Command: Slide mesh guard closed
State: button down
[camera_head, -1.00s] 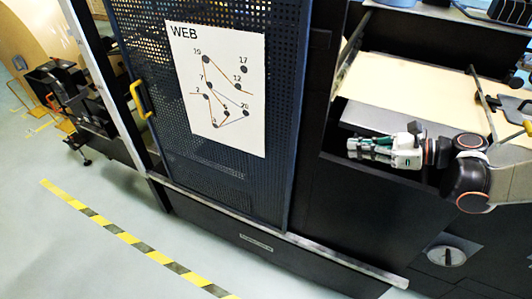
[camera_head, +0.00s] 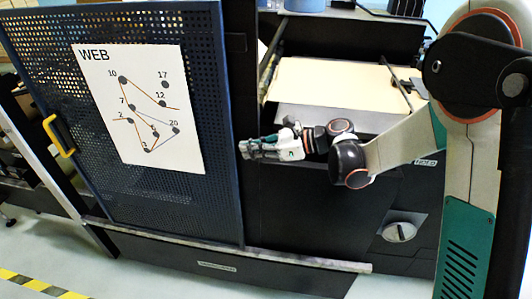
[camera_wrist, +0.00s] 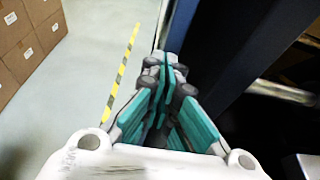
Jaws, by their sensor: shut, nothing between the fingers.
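The mesh guard (camera_head: 215,150) is a dark blue perforated panel at the left of the head view. It bears a white "WEB" chart (camera_head: 140,110) and has a yellow handle (camera_head: 60,136) on its left side. The metal rail (camera_head: 240,256) runs under it. My gripper (camera_head: 243,150) is shut and empty, just at the right edge of the guard in the picture; whether it touches the guard I cannot tell. In the wrist view the shut teal and grey fingers (camera_wrist: 168,72) point along a dark blue panel edge. To the guard's right, the machine bay is uncovered.
A cream paper web (camera_head: 345,85) lies inside the uncovered bay. A round knob (camera_head: 399,232) is on the dark front at right. Brown boxes (camera_wrist: 28,40) stand on the floor in the wrist view. Yellow-black tape (camera_head: 30,288) marks the clear floor.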

aim_at(233, 147)
jog(key=shift+a, duration=0.65)
jog(key=a, duration=0.5)
jog(key=shift+w, duration=0.25)
jog(key=shift+d, duration=0.1)
